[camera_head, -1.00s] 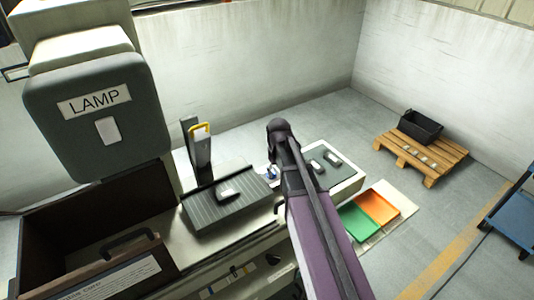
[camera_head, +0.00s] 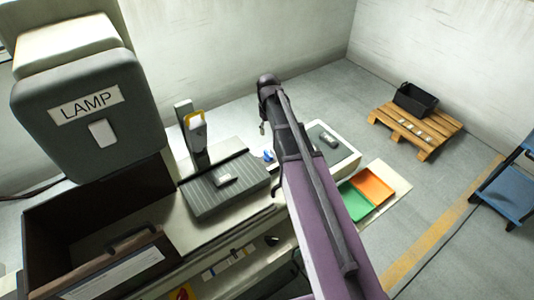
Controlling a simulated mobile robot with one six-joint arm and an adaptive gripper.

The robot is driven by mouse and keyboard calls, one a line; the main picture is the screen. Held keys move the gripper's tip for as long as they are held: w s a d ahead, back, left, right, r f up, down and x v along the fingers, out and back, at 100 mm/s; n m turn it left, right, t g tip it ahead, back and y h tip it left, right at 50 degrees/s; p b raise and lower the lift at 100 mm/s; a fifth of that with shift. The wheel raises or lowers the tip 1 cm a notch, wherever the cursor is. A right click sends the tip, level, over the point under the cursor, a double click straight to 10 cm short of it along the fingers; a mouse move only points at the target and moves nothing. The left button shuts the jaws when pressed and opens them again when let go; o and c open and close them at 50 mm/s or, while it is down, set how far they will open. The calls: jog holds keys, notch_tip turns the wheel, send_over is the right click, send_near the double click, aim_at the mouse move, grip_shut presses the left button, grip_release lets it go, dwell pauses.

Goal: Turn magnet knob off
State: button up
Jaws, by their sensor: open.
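A dark grey ribbed plate (camera_head: 205,203), which looks like a magnetic chuck, lies on the machine bench with a small metal part (camera_head: 224,180) on it. A small blue piece (camera_head: 268,155) shows just beyond the plate's right end, beside my arm; I cannot tell whether it is the magnet knob. No knob is clearly readable on the plate. My purple arm reaches up across the middle of the view and covers part of the bench. My gripper cannot be made out; the arm's dark end hides that region.
A dark post (camera_head: 194,140) with a yellow-edged piece stands behind the plate. A LAMP box (camera_head: 90,125) and an open brown box (camera_head: 50,236) are at left. Green (camera_head: 355,201) and orange (camera_head: 374,186) trays lie right. A pallet (camera_head: 428,140) holds a black bin (camera_head: 415,99).

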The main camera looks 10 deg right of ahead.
aim_at(268, 153)
jog(key=shift+f+b, duration=6.75)
jog(key=shift+f, duration=0.05)
grip_shut()
